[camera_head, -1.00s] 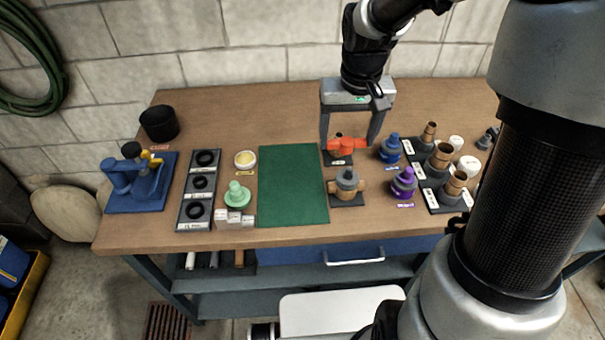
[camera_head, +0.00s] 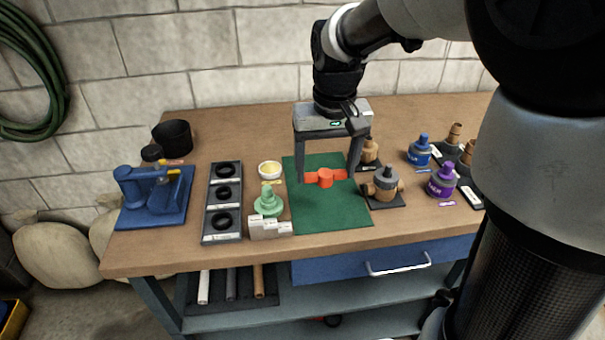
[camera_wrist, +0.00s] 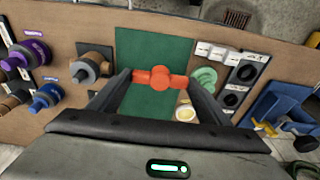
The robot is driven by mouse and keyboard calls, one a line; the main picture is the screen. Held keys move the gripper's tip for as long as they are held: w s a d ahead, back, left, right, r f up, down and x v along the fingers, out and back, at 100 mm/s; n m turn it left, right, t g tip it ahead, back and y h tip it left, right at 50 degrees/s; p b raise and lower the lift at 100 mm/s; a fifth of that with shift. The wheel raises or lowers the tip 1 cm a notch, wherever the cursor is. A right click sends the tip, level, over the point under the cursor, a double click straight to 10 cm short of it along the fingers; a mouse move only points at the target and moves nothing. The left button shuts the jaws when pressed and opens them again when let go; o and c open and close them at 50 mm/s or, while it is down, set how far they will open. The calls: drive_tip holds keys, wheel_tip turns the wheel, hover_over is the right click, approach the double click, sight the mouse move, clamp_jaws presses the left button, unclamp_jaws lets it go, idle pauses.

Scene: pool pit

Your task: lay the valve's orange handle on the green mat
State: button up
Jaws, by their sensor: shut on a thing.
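The orange handle (camera_head: 325,178) is a T-shaped piece with a round hub, and it also shows in the wrist view (camera_wrist: 160,78). My gripper (camera_head: 327,178) is shut on the handle, with one finger at each end of its bar; it shows in the wrist view too (camera_wrist: 159,80). The handle is over the green mat (camera_head: 330,212), near its middle. I cannot tell whether it touches the mat. The brass valve body (camera_head: 369,152) that carried it stands bare behind the right finger, partly hidden.
A grey-and-brass valve (camera_head: 384,185) stands at the mat's right edge. A light green fitting (camera_head: 268,201), white blocks (camera_head: 268,228) and a yellow-filled bowl (camera_head: 270,170) are close on the left. Blue (camera_head: 420,150) and purple (camera_head: 441,180) fittings stand farther right.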

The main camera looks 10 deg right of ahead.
wheel_tip(320, 180, down, 10)
drive_tip(key=b, duration=0.2)
drive_tip(key=shift+b, duration=0.35)
drive_tip(key=shift+f, duration=0.15)
drive_tip(key=o, duration=1)
drive_tip(key=r+p, duration=0.1)
drive_tip(key=r, duration=0.3)
drive_tip(key=s+r+p, duration=0.1)
drive_tip(key=r, duration=0.3)
drive_tip(key=r+p, duration=0.1)
drive_tip(key=r, duration=0.3)
drive_tip(key=shift+s+r, duration=0.15)
drive_tip(key=shift+s, duration=0.25)
